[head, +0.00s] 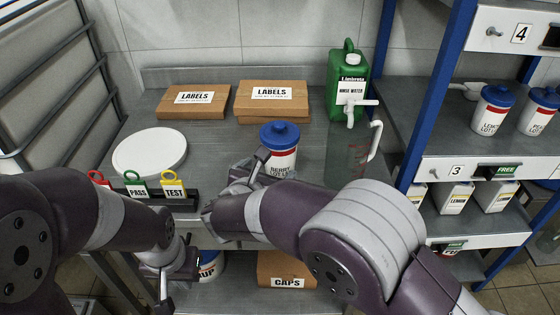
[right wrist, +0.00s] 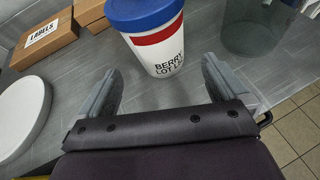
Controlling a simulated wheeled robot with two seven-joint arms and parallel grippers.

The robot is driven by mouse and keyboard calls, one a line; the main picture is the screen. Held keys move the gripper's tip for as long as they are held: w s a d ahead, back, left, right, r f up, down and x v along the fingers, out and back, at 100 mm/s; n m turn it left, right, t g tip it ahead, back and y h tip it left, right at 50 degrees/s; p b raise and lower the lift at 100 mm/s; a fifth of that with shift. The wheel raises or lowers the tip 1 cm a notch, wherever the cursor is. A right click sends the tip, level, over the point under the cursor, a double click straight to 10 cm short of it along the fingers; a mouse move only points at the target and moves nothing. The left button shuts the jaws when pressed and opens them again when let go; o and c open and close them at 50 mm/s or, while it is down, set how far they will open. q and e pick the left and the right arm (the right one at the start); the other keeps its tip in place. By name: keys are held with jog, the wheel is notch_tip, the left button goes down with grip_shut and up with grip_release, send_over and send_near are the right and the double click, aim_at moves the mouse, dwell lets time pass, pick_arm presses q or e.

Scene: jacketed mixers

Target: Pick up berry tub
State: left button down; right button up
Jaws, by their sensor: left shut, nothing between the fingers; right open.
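The berry tub (head: 283,145) is a white tub with a blue lid and a red band. It stands upright on the metal worktop, in the middle of the head view. In the right wrist view the tub (right wrist: 155,40) stands just ahead of the fingers, its "BERRY" label facing me. My right gripper (right wrist: 158,90) is open, one finger toward each side of the tub, and empty; in the head view (head: 258,172) it is partly hidden by my arm. My left gripper (head: 165,290) is shut and empty, low at the front edge of the worktop.
A clear jug (head: 345,163) stands right of the tub, near a green rinse water canister (head: 347,85). LABELS boxes (head: 193,103) lie behind. A white round disc (head: 150,151) and a tag rack (head: 150,197) are at left. A CAPS box (head: 285,268) sits below.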

aim_at(274, 162)
jog(key=x, duration=0.8)
jog(key=shift+w+a+f+p, duration=0.1)
jog(key=shift+w+p, duration=0.2)
jog(key=shift+w, duration=0.05)
jog(key=shift+s, duration=0.1)
jog(key=shift+c, duration=0.3)
jog(key=c, duration=1)
jog(key=shift+r, duration=0.2)
jog(key=shift+c, duration=0.9)
